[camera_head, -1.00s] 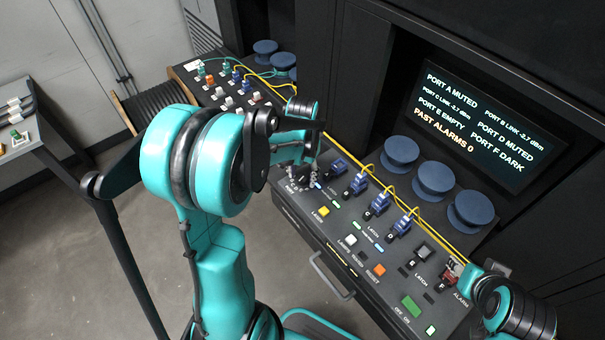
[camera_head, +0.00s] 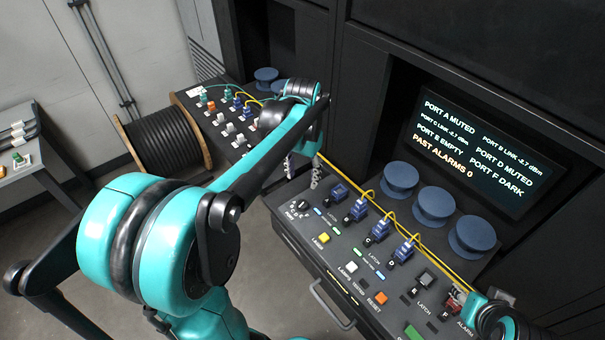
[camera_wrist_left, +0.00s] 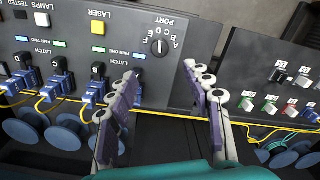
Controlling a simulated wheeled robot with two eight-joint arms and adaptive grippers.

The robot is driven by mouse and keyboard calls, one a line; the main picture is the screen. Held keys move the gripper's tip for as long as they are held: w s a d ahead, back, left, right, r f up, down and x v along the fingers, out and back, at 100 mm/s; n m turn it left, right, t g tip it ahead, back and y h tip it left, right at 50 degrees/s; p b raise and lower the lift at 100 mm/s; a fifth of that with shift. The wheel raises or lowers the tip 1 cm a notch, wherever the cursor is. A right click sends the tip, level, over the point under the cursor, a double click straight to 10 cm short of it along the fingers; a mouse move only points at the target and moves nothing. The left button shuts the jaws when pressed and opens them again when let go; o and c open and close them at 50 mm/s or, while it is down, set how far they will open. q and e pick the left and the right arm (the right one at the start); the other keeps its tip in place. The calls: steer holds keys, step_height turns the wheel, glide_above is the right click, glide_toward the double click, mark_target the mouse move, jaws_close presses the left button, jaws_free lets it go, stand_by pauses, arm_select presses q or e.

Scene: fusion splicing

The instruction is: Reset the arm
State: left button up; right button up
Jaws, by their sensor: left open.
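My left arm is teal and black and reaches from the lower left across the head view. Its gripper (camera_head: 303,172) hangs over the back-left part of the near control panel (camera_head: 325,222), and it is open and empty. In the left wrist view the two purple-grey fingers (camera_wrist_left: 160,90) stand apart, with the panel edge and the gap beside it between them.
Blue latch connectors (camera_head: 357,209) with yellow cables (camera_head: 335,172) line the panel. Blue round spools (camera_head: 434,204) stand behind them, under a status screen (camera_head: 478,150). A second panel (camera_head: 222,122) and a black cable reel (camera_head: 166,138) are at the back left. Open floor (camera_head: 262,262) lies before the panel.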

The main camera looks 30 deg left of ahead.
arm_select(q)
steer(key=shift+s, duration=0.1)
stand_by(0.3)
arm_select(e)
step_height(320, 180, down, 3)
steer(key=b, duration=0.3)
steer(key=shift+f+b, duration=0.7)
steer(key=shift+f, duration=0.05)
arm_select(q)
steer(key=s+d+f+t, duration=0.5)
steer(key=s+d+t, duration=0.2)
steer(key=s+d, duration=0.3)
steer(key=shift+s, duration=0.75)
